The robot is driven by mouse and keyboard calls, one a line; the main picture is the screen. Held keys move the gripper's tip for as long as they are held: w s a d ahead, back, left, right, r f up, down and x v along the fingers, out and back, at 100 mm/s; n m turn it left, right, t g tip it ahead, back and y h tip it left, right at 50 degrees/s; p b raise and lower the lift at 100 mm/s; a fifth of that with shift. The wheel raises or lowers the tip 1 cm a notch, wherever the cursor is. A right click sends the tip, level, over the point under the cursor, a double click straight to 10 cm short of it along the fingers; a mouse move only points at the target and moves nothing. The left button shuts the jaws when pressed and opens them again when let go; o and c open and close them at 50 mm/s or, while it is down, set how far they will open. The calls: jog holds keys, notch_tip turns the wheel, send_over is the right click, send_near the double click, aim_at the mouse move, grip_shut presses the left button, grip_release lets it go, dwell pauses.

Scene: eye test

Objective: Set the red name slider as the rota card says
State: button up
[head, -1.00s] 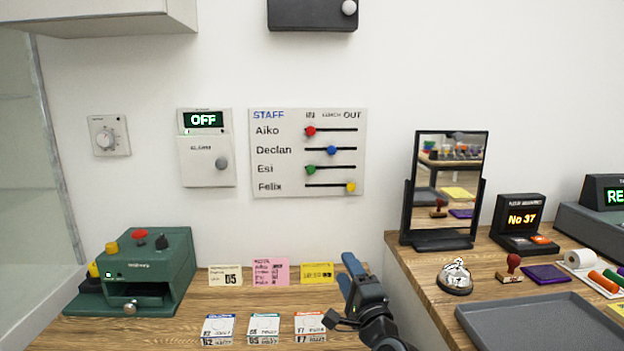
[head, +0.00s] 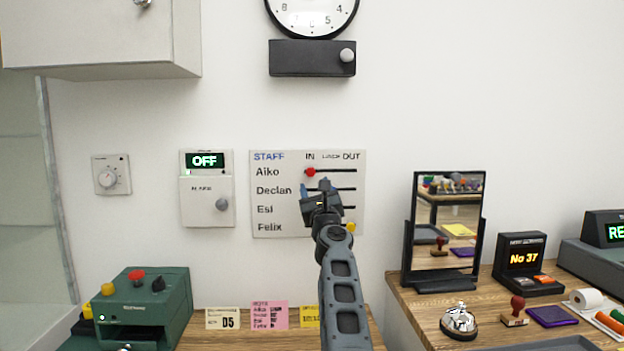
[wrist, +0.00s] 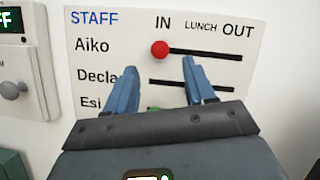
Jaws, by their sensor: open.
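The staff board (head: 270,215) hangs on the wall, with rows Aiko, Declan, Esi and Felix under IN, LUNCH and OUT. The red slider (head: 310,172) is on the Aiko row at the IN end; it also shows in the wrist view (wrist: 160,49). My gripper (head: 316,186) is in front of the board, just below the red slider in the head view. In the wrist view its fingers are open and empty, with the red slider beyond and between their tips. The pink card (head: 269,315) lists several names; its entries are too small to read surely.
The yellow slider (head: 350,227) is towards OUT on the Felix row. My gripper hides the blue one; a bit of the green one (wrist: 152,109) shows. A switch box reading OFF (head: 207,190) hangs left of the board. A mirror (head: 445,225) stands to the right.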

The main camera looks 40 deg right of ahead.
aim_at(311, 173)
jog(key=b+x, duration=0.2)
jog(key=x, duration=0.2)
jog(key=shift+w+d, duration=0.2)
jog(key=shift+w, duration=0.1)
jog(key=shift+b+x, duration=0.55)
jog(key=shift+x, duration=0.2)
jog(key=shift+r, duration=0.1)
grip_shut()
